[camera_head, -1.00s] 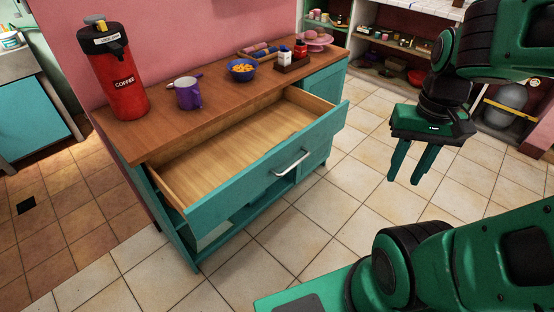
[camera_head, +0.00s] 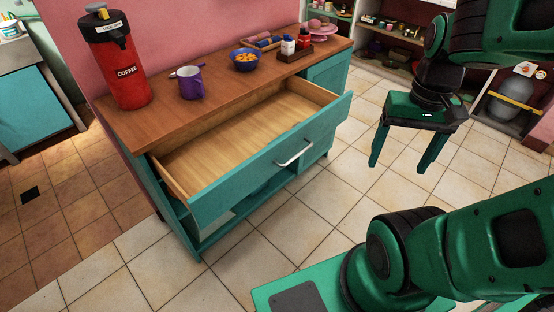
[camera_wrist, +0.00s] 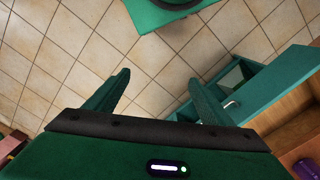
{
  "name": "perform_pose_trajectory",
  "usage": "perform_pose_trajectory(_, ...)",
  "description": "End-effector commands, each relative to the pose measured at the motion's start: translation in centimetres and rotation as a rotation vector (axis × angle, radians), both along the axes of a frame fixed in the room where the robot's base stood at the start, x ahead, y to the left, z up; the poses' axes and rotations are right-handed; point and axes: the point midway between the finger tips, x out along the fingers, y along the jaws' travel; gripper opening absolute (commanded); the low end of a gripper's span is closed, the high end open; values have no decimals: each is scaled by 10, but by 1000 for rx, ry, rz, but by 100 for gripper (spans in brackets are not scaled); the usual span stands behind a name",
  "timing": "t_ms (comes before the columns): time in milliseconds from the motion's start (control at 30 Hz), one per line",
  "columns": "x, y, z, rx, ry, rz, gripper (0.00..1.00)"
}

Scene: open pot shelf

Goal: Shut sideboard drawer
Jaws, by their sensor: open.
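The teal sideboard's drawer (camera_head: 272,163) is pulled well out and its pale wooden inside is empty. A silver bar handle (camera_head: 295,151) sits on its front panel. The sideboard's wooden top (camera_head: 215,100) is behind the drawer. My gripper (camera_head: 398,166) is open and empty, in the air to the right of the drawer front and apart from it. In the wrist view my gripper (camera_wrist: 160,88) has its fingers spread over the tiled floor, with the teal drawer front (camera_wrist: 275,85) to the right.
On the top stand a red coffee dispenser (camera_head: 119,62), a purple mug (camera_head: 190,84), a blue bowl (camera_head: 244,60), small bottles (camera_head: 296,44) and a pink stand (camera_head: 322,29). Open shelves (camera_head: 395,35) stand at the back right. The tiled floor (camera_head: 335,215) before the drawer is clear.

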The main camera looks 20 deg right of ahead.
Motion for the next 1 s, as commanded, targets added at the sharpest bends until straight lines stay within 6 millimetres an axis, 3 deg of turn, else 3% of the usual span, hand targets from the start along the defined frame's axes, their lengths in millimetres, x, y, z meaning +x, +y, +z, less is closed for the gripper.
perform_pose_trajectory(33,0,0,0,0,0,0,68)
perform_pose_trajectory(100,-8,-1,3,-4,-14,-2,52)
perform_pose_trajectory(167,-4,-4,2,-15,-28,-12,37)
perform_pose_trajectory(300,33,-20,-14,-68,-88,-62,4)
perform_pose_trajectory(333,45,-24,-19,-82,-109,-77,0)
perform_pose_trajectory(700,187,-54,-83,-107,-453,-301,0)
perform_pose_trajectory(833,222,-56,-98,-68,-561,-384,0)
perform_pose_trajectory(1000,246,-57,-107,-29,-647,-452,0)
